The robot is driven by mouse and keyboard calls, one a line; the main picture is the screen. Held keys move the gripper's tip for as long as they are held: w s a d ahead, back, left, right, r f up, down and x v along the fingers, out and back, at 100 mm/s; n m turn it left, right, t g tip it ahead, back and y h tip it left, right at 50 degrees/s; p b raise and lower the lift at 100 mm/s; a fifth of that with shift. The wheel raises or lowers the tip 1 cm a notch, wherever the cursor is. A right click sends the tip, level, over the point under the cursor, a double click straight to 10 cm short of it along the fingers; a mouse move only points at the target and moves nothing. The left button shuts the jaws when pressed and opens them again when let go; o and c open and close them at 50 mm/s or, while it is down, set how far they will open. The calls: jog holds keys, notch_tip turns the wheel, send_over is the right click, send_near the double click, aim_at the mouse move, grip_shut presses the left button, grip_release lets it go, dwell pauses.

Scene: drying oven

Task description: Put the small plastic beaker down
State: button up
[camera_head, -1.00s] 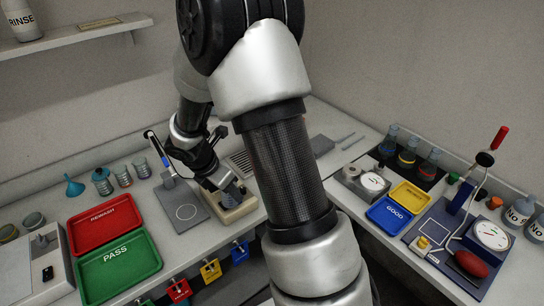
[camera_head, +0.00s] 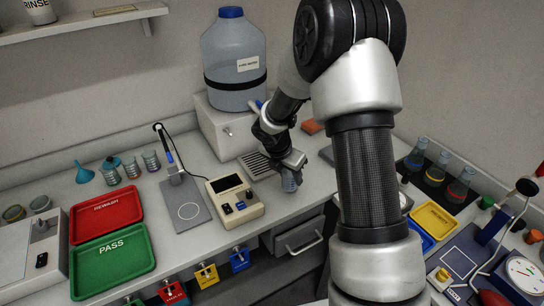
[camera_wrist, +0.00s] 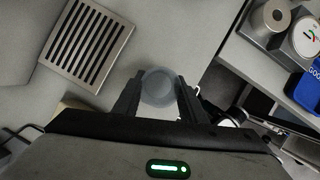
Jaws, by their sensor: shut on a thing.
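The small plastic beaker (camera_wrist: 158,84) is a round, clear, greyish cup between the two fingers of my gripper (camera_wrist: 158,98) in the wrist view. My gripper is shut on it. In the head view the beaker (camera_head: 290,183) hangs below my gripper (camera_head: 291,168), over the bench near its front edge, to the right of the beige meter. I cannot tell whether its base touches the bench top.
A slotted drain grate (camera_wrist: 88,38) lies just left of the beaker. The beige meter (camera_head: 235,204) stands further left, and a large water bottle (camera_head: 233,65) sits on a white box behind. Bare bench surrounds the beaker; a drawer (camera_head: 300,235) is below.

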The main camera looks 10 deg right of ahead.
jog(key=w+a, duration=0.1)
jog(key=w, duration=0.4)
jog(key=w+a+p, duration=0.1)
jog(key=w+a, duration=0.1)
jog(key=w, duration=0.3)
jog(key=w+a, duration=0.2)
jog(key=w, duration=0.4)
jog(key=shift+a+p, duration=0.2)
jog(key=shift+p, duration=0.1)
jog(key=shift+w+f, duration=0.15)
jog(key=shift+f, duration=0.6)
jog(key=shift+f, duration=0.1)
jog(key=shift+f, duration=0.15)
jog(key=o, duration=1)
